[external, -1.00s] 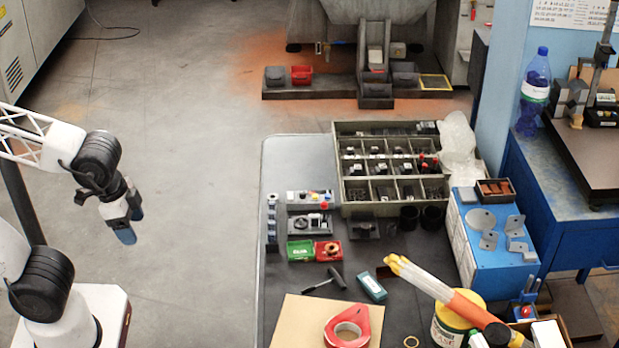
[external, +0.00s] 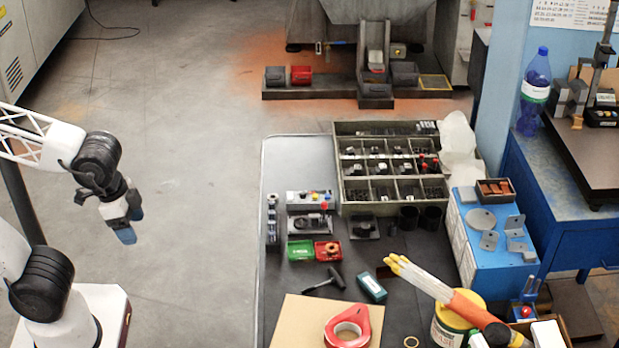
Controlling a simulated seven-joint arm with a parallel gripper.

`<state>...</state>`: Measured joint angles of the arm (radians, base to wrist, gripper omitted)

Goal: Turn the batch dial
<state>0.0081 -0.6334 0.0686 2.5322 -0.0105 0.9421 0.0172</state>
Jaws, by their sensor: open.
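My gripper (external: 125,232), with blue fingertips, hangs at the left over bare floor. It is open and empty, well apart from the bench. On the bench's left side, a low grey and black unit (external: 310,224) carries a dark, round knob-like part, which may be the batch dial. A second dark block (external: 364,228) with a raised part sits just right of it. No label on either is readable, so I cannot tell for sure which one is the batch dial, or how it is turned.
A control box (external: 310,198) with coloured buttons stands behind the knob unit. Green (external: 300,250) and red (external: 328,250) trays lie in front. A compartmented bin (external: 350,212) stands behind right. A black-handled tool (external: 325,283) lies nearer. Open floor separates my arm from the bench.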

